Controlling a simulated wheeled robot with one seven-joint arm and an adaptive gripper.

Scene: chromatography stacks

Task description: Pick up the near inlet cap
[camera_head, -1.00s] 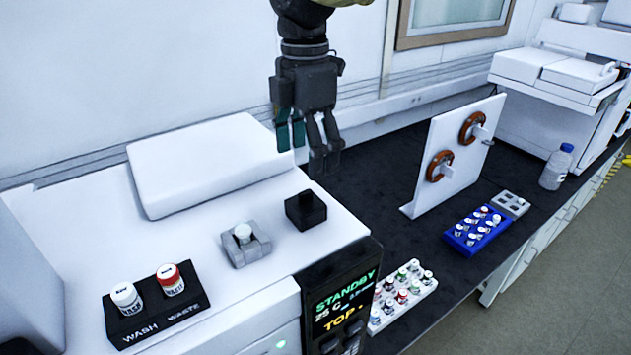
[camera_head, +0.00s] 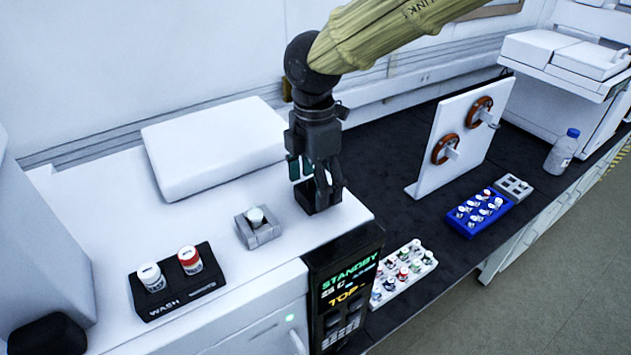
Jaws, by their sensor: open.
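Two fittings stand on top of the white instrument. One is a grey block with a white round cap (camera_head: 256,216) on it. The other is a black square block (camera_head: 303,199), which had a small black knob on top in the earlier frame. I cannot tell for certain which is the near inlet cap. My gripper (camera_head: 318,188) is open and points down at the black block. Its fingers cover the knob and part of the block. I cannot tell whether they touch it. The white cap is clear of the gripper, to its left.
A black wash/waste holder (camera_head: 180,302) with two capped bottles sits at the instrument's front left. A raised white cover (camera_head: 210,145) is behind. To the right are a white vial rack (camera_head: 408,285), a blue vial rack (camera_head: 480,225) and an upright white panel (camera_head: 430,180).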

